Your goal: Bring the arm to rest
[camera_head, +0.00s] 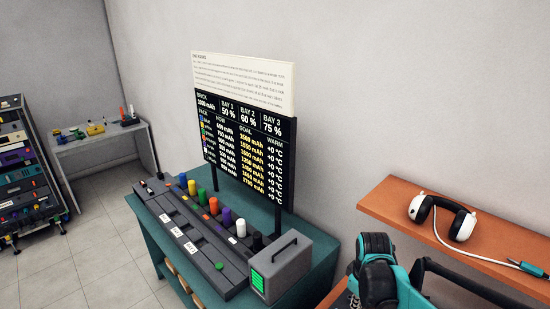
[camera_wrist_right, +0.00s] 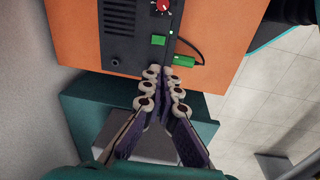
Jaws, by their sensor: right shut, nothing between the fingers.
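My right arm (camera_head: 376,272) shows at the lower right of the head view, folded in front of the orange shelf; its fingers are not visible there. In the right wrist view my right gripper (camera_wrist_right: 163,75) is shut and empty, its fingertips close together. In that view the fingertips lie over the edge of an orange surface (camera_wrist_right: 75,25), just below a dark box (camera_wrist_right: 120,30) with a green button, a red knob and a green plug. I cannot tell if they touch anything. My left gripper is in neither view.
A teal bench (camera_head: 150,225) holds a dark charging rack with several coloured cylinders, a grey box (camera_head: 281,267) with a green display, and a board (camera_head: 240,140). White headphones (camera_head: 441,216) lie on the orange shelf (camera_head: 385,203). Tiled floor (camera_head: 95,250) is clear at left.

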